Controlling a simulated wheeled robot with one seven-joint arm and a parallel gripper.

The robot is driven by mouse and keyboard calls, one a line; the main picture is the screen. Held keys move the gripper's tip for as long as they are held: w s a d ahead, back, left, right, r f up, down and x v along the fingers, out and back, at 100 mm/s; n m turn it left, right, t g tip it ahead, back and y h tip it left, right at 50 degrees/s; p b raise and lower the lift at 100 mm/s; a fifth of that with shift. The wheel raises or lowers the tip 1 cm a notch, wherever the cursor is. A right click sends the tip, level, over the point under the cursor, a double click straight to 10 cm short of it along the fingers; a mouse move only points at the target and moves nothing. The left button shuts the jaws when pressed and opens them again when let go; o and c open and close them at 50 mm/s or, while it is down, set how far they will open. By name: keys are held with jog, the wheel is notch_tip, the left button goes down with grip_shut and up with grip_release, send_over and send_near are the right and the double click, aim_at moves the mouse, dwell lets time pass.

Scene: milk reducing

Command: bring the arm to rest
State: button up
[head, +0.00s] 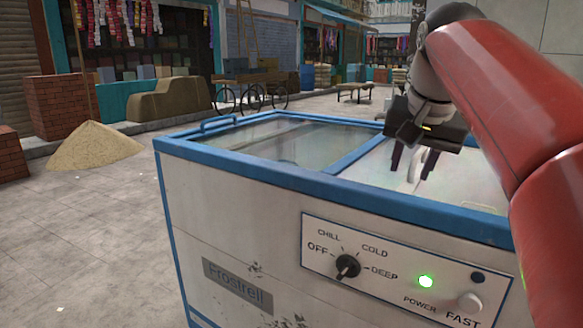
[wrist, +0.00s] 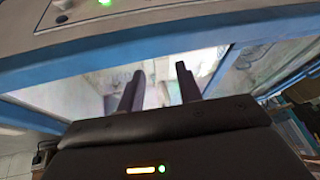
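My gripper (head: 412,165) hangs at the end of my red arm, over the right part of a chest freezer (head: 230,240). Its two dark fingers point down and stand apart with nothing between them. In the wrist view the gripper (wrist: 158,82) also shows two separate fingers, with the freezer's blue rim (wrist: 150,50) beyond them. A pale curved shape, perhaps a lid handle (head: 415,170), shows behind the fingers in the head view. I cannot tell whether the fingers touch anything.
The freezer front has a dial (head: 348,266), a lit green lamp (head: 426,281) and a pale knob (head: 470,302). A sand pile (head: 95,147) lies at the left. A cart (head: 248,90) and a bench (head: 355,90) stand behind. Paving at the left is clear.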

jog(key=s+a+f+n, duration=0.2)
jog(key=s+f, duration=0.7)
jog(key=f, duration=0.4)
jog(key=s+a+f+n, duration=0.2)
jog(key=s+f+n, duration=0.1)
jog(key=s+f, duration=0.7)
notch_tip(320, 180, down, 4)
jog(key=shift+a+r+y, duration=0.15)
jog(key=shift+y, duration=0.15)
